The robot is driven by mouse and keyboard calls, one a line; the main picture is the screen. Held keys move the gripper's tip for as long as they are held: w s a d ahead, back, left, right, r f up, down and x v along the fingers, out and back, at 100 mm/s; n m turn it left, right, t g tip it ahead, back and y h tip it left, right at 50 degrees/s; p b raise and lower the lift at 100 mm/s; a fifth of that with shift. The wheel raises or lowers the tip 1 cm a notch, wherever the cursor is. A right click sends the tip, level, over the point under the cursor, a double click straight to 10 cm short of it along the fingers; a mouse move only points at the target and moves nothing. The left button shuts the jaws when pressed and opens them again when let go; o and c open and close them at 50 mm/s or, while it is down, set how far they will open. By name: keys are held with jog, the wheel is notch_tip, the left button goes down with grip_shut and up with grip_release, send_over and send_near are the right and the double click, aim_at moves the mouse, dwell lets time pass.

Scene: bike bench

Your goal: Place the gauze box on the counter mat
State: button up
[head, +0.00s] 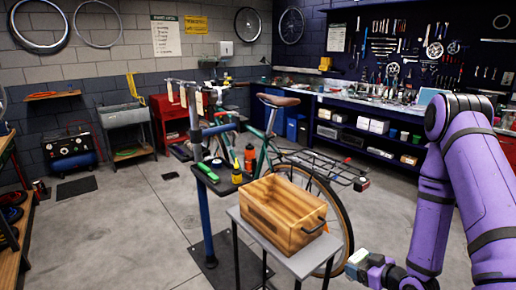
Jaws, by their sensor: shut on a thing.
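My gripper (373,268) is low at the bottom right, right of the small grey table. It is shut on a small pale box with a greenish side (356,260), which looks like the gauze box. The box is held in the air, clear of the table. Most of the fingers are hard to make out. The long counter (352,100) runs along the back right wall, far from my gripper. I cannot make out the counter mat among the items on it, and my arm hides part of the counter's right end.
A wooden crate (285,213) stands on the grey table (240,221). Behind it, a bicycle (343,205) is on a repair stand (206,213) with a small tool tray. The floor at left (130,225) and between bicycle and counter is open.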

jog(key=w+a+r+m+t+h, duration=0.1)
jog(key=w+a+r+m+h, duration=0.1)
jog(key=w+m+h, duration=0.4)
jog(key=shift+w+a+r+t+h, duration=0.25)
jog(key=shift+w+a+t+h, duration=0.15)
jog(key=shift+w+a, duration=0.35)
